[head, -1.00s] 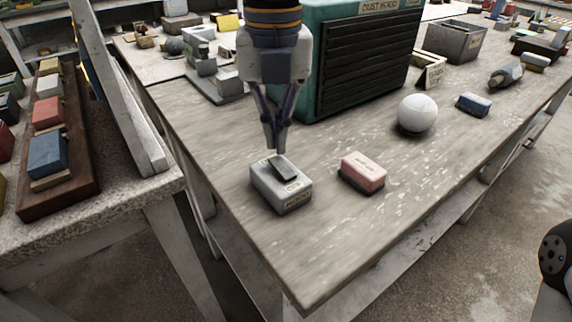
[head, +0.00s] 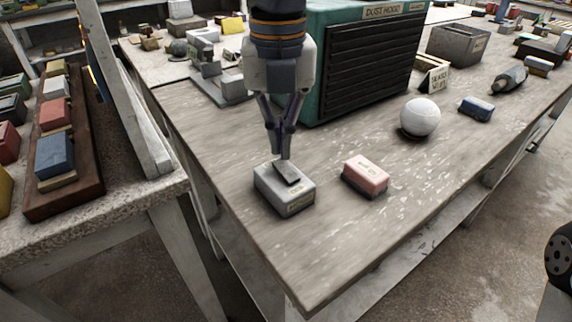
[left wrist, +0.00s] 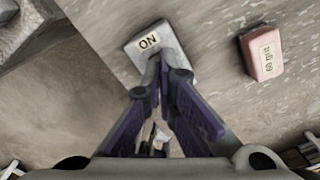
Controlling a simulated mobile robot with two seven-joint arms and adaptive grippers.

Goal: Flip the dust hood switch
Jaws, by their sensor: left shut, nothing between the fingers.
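The switch is a small grey box (head: 284,197) with a dark rocker (head: 288,174) on top, standing near the front of the bench. My left gripper (head: 285,156) points down, shut and empty, with its tips at the rocker's far end. I cannot tell whether they touch it. In the left wrist view the shut fingertips (left wrist: 164,64) cover part of the box (left wrist: 178,48), and an "ON" label (left wrist: 149,41) shows beside them. The rocker's tilt is hard to tell. The green dust hood (head: 310,40), with a black slatted front, stands behind.
A pink block (head: 366,174) with a dark underside lies right of the switch. Farther right are a white sphere (head: 420,117) and a blue block (head: 477,108). A grey metal device (head: 218,85) stands behind left. The bench front is clear.

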